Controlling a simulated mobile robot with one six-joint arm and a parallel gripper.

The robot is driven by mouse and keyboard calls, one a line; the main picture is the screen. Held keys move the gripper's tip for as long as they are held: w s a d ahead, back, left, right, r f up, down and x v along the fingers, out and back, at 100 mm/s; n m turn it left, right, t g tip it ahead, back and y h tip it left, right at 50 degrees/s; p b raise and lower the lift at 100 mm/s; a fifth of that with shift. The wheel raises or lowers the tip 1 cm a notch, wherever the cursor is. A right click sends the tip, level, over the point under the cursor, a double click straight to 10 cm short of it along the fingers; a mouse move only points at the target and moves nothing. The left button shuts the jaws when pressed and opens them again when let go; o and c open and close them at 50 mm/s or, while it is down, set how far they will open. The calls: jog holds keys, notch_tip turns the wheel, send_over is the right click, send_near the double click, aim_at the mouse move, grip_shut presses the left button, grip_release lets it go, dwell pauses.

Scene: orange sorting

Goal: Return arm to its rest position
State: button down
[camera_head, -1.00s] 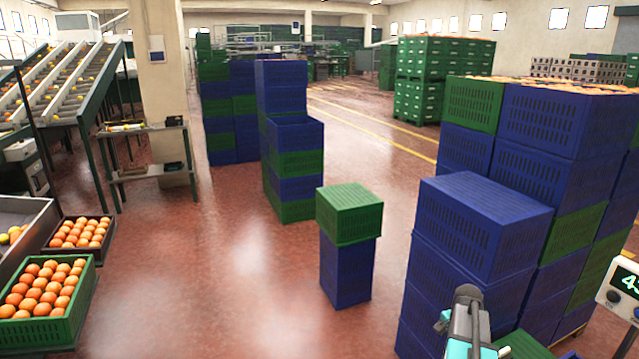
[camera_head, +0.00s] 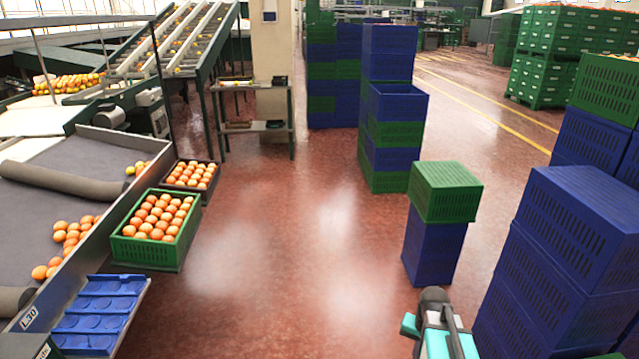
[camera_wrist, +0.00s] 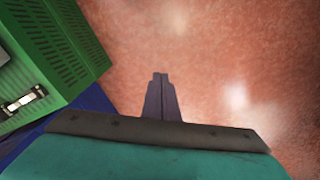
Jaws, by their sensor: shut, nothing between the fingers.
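My gripper (camera_wrist: 160,78) shows in the wrist view with its two dark fingers together and nothing between them. It points out over bare reddish floor. In the head view part of my arm, teal and grey, shows at the bottom right of centre; the gripper's fingers cannot be made out there. The arm is in front of a stack of blue crates (camera_head: 565,255) and below a green crate (camera_head: 446,192) on a blue one (camera_head: 433,247).
A green crate of oranges (camera_head: 150,250) and a dark crate of oranges (camera_head: 190,175) stand by the grey sorting table (camera_head: 75,215) at left. A blue tray (camera_head: 97,312) is at the table's near end. A green crate (camera_wrist: 50,45) is close left of my gripper. The middle floor is clear.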

jog(key=s+a+f+n, duration=0.2)
jog(key=a+n, duration=0.4)
jog(key=a, duration=0.6)
jog(key=s+f+g+b, duration=0.5)
jog(key=s+f+b, duration=0.5)
jog(key=s+f, duration=1.5)
notch_tip(320, 180, down, 3)
jog(key=shift+s+a+r+g, duration=0.1)
jog(key=shift+s+a+g, duration=0.1)
jog(key=shift+s+g, duration=0.15)
jog(key=shift+d, duration=0.1)
